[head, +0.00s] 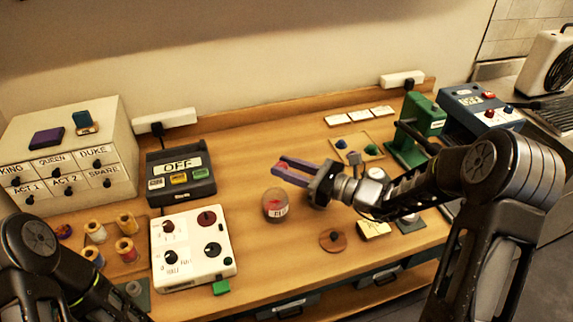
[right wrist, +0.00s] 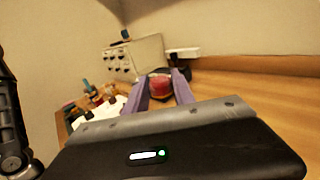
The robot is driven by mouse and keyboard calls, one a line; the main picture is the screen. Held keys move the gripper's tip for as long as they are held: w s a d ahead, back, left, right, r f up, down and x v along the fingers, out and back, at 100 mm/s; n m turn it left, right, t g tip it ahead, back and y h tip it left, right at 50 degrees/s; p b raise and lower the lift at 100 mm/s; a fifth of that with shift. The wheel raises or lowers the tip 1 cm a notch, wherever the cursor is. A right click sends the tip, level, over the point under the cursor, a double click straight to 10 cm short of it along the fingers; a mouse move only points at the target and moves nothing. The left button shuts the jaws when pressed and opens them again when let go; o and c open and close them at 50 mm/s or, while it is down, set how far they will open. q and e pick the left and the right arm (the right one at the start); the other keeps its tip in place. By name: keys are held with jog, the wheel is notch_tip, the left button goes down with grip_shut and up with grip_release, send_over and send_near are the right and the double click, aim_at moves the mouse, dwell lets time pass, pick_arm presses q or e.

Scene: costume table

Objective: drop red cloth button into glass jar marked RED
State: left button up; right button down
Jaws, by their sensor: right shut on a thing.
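My right gripper (head: 280,167) has purple fingers and is shut on the red cloth button (head: 284,163). In the right wrist view the red button (right wrist: 160,88) sits between the purple fingertips (right wrist: 160,92). A small glass jar (head: 275,209) with a white label stands on the table, and some red shows on it or in it. In the head view the fingertips are just above the jar in the picture; their exact height over its mouth is hard to tell. My left arm is at the lower left, but its gripper is not seen.
Left of the jar are a white panel with dials (head: 193,250), a dark OFF box (head: 181,172) and thread spools (head: 126,224). A brown round piece (head: 333,240) and a yellow pad (head: 374,230) lie to the right. A green press (head: 418,130) stands behind my right arm.

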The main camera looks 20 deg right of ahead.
aim_at(287, 197)
jog(key=shift+f+b, duration=0.85)
jog(key=shift+f, duration=0.85)
jog(key=c, duration=1)
grip_release()
jog(key=shift+o, duration=0.2)
jog(key=b+v, duration=0.2)
jog(key=v, duration=0.5)
jog(key=shift+s+d, duration=0.25)
jog(key=shift+s, duration=0.05)
